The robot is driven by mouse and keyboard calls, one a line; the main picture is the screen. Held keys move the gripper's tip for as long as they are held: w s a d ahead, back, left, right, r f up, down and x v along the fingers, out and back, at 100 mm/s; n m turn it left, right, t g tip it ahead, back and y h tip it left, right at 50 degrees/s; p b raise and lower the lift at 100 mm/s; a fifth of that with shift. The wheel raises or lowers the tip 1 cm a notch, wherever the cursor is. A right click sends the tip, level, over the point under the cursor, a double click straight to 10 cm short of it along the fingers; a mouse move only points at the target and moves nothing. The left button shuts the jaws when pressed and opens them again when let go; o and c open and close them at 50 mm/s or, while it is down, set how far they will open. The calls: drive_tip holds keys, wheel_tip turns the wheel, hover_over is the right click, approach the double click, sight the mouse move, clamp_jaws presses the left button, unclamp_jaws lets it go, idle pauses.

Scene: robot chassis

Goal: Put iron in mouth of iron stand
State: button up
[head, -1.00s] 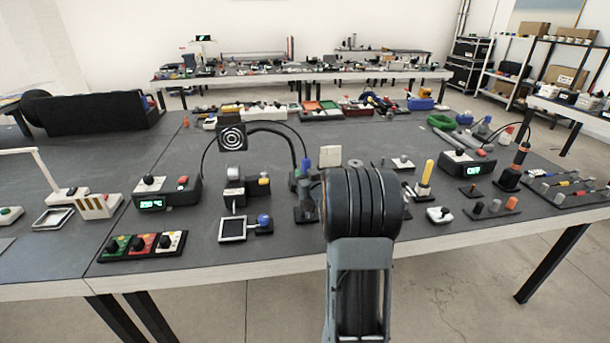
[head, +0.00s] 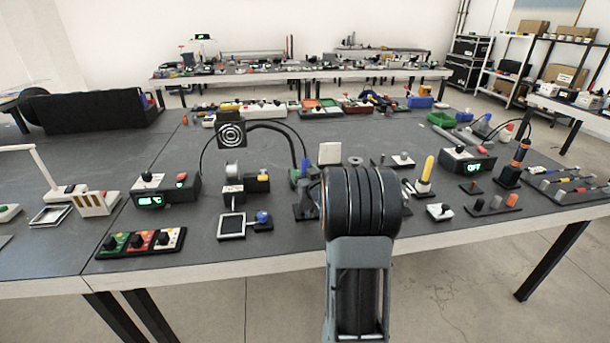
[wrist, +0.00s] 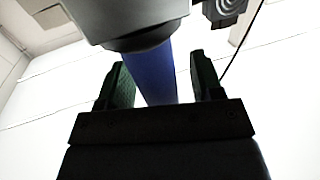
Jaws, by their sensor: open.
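In the head view a blue-handled soldering iron (head: 305,164) stands roughly upright at a small dark stand (head: 303,208), left of my arm. The lower part of the iron and the stand's mouth are too small and partly covered to make out. In the wrist view my gripper (wrist: 157,82) is open, with one dark green finger on each side of a blue shaft (wrist: 152,72), apparently the iron's handle. Gaps show beside the shaft. A dark rounded body covers its upper end in that view.
Left of the stand are a fan with a ring pattern (head: 231,135), a solder spool (head: 232,168) and a station with a lit display (head: 165,191). A second station reading OFF (head: 468,160) and an orange-black iron (head: 520,152) stand at the right.

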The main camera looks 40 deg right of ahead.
drive_tip(key=shift+s, duration=0.15)
drive_tip(key=s+a, duration=0.2)
drive_tip(key=s, duration=1.1)
drive_tip(key=shift+s+a, duration=0.15)
drive_tip(key=shift+a, duration=0.2)
drive_tip(key=shift+r, duration=0.15)
wheel_tip(320, 180, up, 10)
drive_tip(key=p, duration=0.7)
drive_tip(key=shift+p, duration=0.3)
